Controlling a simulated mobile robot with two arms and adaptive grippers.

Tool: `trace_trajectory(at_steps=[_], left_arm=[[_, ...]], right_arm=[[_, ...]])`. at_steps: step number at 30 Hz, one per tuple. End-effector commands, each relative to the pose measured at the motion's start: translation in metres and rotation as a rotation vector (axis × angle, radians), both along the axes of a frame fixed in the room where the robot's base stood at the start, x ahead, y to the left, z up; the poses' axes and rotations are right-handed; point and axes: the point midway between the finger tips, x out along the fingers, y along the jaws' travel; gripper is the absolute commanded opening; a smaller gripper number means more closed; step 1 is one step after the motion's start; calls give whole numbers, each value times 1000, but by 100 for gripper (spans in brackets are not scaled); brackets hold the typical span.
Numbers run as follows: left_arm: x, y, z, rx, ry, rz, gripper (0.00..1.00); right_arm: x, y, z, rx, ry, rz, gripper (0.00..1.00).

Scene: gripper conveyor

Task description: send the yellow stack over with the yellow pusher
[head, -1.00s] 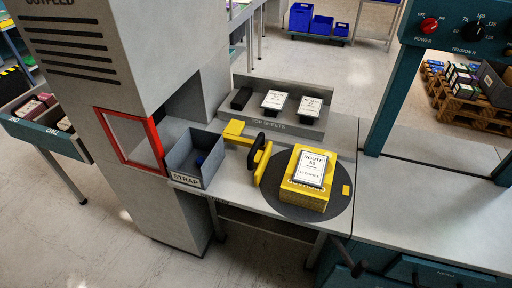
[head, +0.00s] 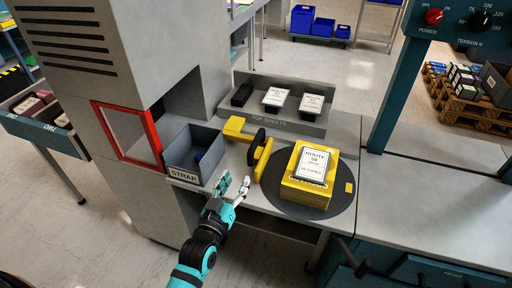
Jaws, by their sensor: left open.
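The yellow stack (head: 300,190) sits on the dark round turntable (head: 342,208), with a white route sheet (head: 313,164) on top. The yellow pusher (head: 262,160) stands just left of the stack, with a black handle on its left side and a yellow block (head: 234,128) behind it. My left gripper (head: 234,184) is open and empty. It is at the table's front edge, in front of the strap bin and left of the pusher, apart from both. My right gripper is not in view.
A grey bin labelled STRAP (head: 193,160) stands left of the pusher, beside a red-framed window (head: 128,135). A TOP SHEETS tray (head: 284,124) lies behind. The pale table on the right (head: 430,205) is clear.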

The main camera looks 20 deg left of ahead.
Motion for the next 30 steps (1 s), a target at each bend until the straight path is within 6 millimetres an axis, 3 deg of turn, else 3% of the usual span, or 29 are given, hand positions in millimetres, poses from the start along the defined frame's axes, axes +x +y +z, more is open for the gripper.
trace_trajectory(at_steps=[12,18,24,30], left_arm=[[93,-3,3,0,-1,-1,44],[128,-4,1,0,0,0,44],[146,-5,0,1,1,0,44],[149,-5,0,1,2,0,44]], right_arm=[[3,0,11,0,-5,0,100],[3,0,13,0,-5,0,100],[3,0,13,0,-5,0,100],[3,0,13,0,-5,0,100]])
